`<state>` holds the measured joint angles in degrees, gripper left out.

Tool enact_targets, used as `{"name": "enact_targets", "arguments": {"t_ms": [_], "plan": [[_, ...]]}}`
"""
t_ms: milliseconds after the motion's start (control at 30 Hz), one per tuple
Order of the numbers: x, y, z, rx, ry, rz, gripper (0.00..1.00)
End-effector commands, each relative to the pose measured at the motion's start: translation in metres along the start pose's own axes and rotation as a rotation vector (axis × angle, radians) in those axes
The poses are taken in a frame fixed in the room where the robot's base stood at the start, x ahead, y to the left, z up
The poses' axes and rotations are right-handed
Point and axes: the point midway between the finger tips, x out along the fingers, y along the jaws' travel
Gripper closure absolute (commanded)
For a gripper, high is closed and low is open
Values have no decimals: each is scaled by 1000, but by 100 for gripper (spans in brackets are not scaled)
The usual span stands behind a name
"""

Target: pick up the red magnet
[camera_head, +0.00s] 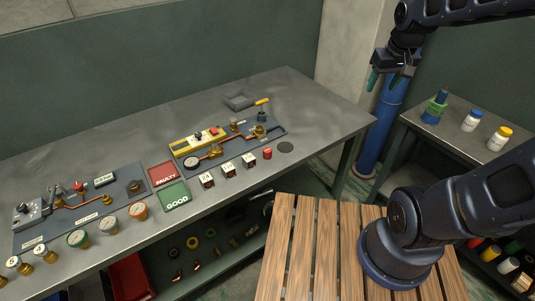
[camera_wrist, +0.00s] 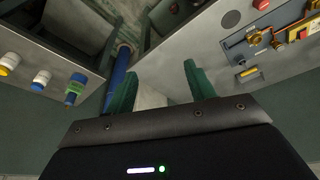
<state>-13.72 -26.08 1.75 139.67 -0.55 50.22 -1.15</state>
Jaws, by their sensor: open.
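A small red cylinder, which looks like the red magnet (camera_head: 267,153), stands on the grey workbench near its front edge, right of the small numbered blocks. Part of it also shows at the top edge of the wrist view (camera_wrist: 262,4). My gripper (camera_head: 386,80) is raised in the air beyond the bench's right end, well away from the red cylinder. In the wrist view its green fingers (camera_wrist: 160,72) are apart with nothing between them.
The grey workbench (camera_head: 335,115) carries a board with a gauge and copper pipe (camera_head: 228,140), red and green trays, and another board at left. A dark disc (camera_head: 285,147) lies beside the cylinder. A blue column (camera_head: 380,125) and a side table with bottles (camera_head: 472,121) stand right.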

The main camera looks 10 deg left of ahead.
Motion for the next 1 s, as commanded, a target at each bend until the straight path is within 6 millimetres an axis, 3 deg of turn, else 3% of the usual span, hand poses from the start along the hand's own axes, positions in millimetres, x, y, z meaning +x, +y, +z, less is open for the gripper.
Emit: {"name": "enact_targets", "arguments": {"t_ms": [200,500,733,1000], "plan": [[36,-49,-36,-142,-56,-32,46],[91,-131,-65,-336,-127,-68,46],[138,-203,-69,-483,-180,-94,46],[192,-286,-54,-642,-238,-118,46]]}}
